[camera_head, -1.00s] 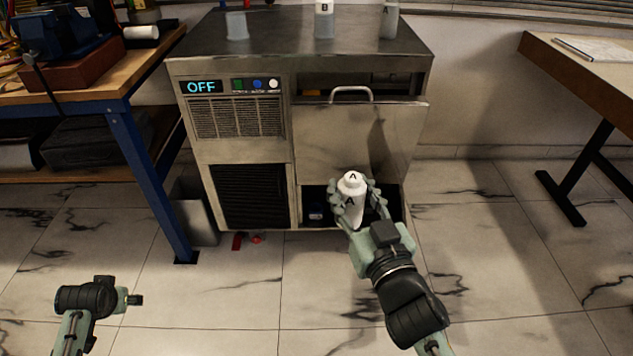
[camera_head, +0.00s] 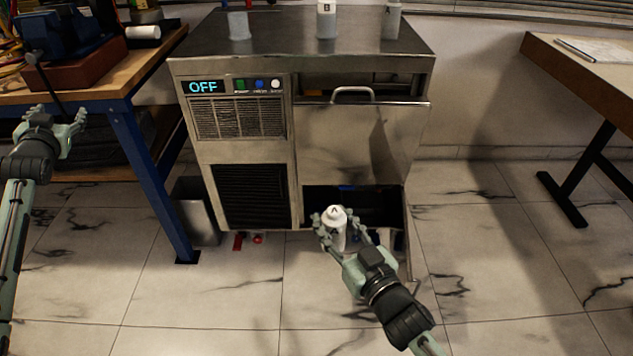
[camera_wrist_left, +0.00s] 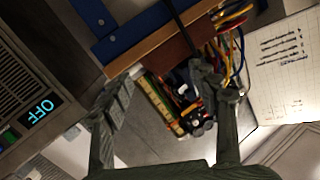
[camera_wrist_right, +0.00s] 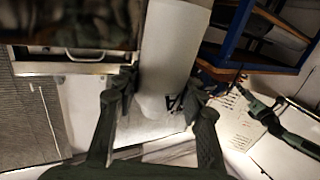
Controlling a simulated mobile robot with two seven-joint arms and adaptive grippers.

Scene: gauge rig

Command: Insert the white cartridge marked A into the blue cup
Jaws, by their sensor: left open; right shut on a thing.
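A white cartridge (camera_head: 337,232) marked A on top stands roughly upright in my right gripper (camera_head: 341,238), which is shut on it. They are in front of the machine's low opening. The cartridge also fills the middle of the right wrist view (camera_wrist_right: 168,55), between the fingers. My left gripper (camera_head: 60,116) is open and empty at the left, beside the workbench. Its spread fingers show in the left wrist view (camera_wrist_left: 175,92). A small blue patch (camera_head: 347,188) shows inside the opening; I cannot tell whether it is the blue cup.
The metal machine (camera_head: 240,150) reads OFF and has a tilted front panel (camera_head: 355,140). Bottles marked B (camera_head: 325,20) and A (camera_head: 391,20) and a clear container (camera_head: 238,25) stand on top. A workbench (camera_head: 150,70) is left, a table (camera_head: 590,75) right. The front floor is clear.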

